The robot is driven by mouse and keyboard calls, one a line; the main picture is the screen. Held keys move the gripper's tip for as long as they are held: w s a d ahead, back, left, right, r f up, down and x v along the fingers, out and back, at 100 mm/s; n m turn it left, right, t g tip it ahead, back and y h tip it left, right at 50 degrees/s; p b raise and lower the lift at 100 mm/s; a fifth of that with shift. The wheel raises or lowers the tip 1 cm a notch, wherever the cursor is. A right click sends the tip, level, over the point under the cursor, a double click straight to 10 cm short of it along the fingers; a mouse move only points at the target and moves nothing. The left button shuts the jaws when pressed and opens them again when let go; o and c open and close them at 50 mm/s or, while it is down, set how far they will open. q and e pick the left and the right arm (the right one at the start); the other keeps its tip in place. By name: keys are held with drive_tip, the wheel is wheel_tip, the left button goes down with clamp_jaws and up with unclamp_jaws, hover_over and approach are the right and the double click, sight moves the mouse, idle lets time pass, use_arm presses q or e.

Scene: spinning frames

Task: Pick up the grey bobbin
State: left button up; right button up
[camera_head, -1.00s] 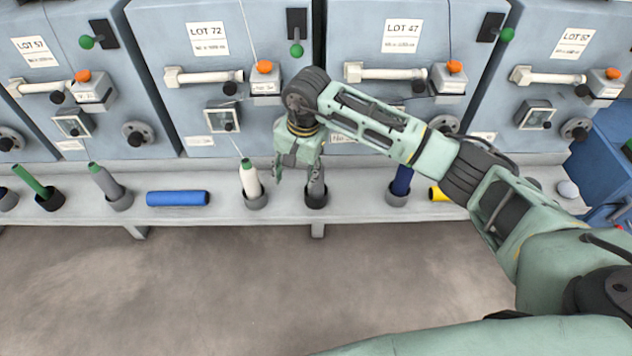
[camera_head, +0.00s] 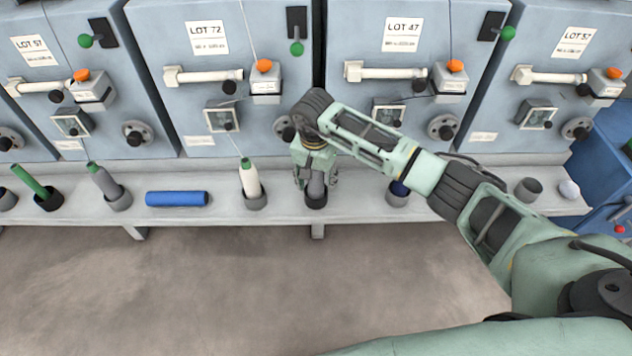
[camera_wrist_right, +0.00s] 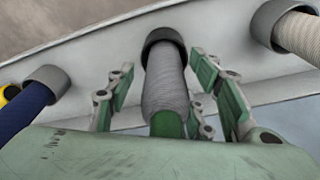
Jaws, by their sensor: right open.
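A grey bobbin (camera_head: 316,186) stands in a dark cup holder (camera_head: 316,202) on the shelf below the machines. In the right wrist view the grey bobbin (camera_wrist_right: 166,80) has a green end facing the camera and its far end sits in the holder (camera_wrist_right: 163,38). My right gripper (camera_head: 316,180) is above the holder, its open fingers on either side of the bobbin. It also shows in the right wrist view (camera_wrist_right: 165,85), with gaps between bobbin and fingers. Another grey bobbin (camera_head: 106,183) leans in a holder at the left. My left gripper is out of view.
A cream bobbin (camera_head: 249,178) and a dark blue bobbin (camera_wrist_right: 24,108) stand in neighbouring holders. A blue bobbin (camera_head: 177,198) lies on the shelf (camera_head: 225,212). An empty-looking holder (camera_head: 528,188) is at the right. Machine fronts rise behind; the floor in front is clear.

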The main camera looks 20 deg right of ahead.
drive_tip(key=shift+c, duration=0.5)
drive_tip(key=c, duration=1.1)
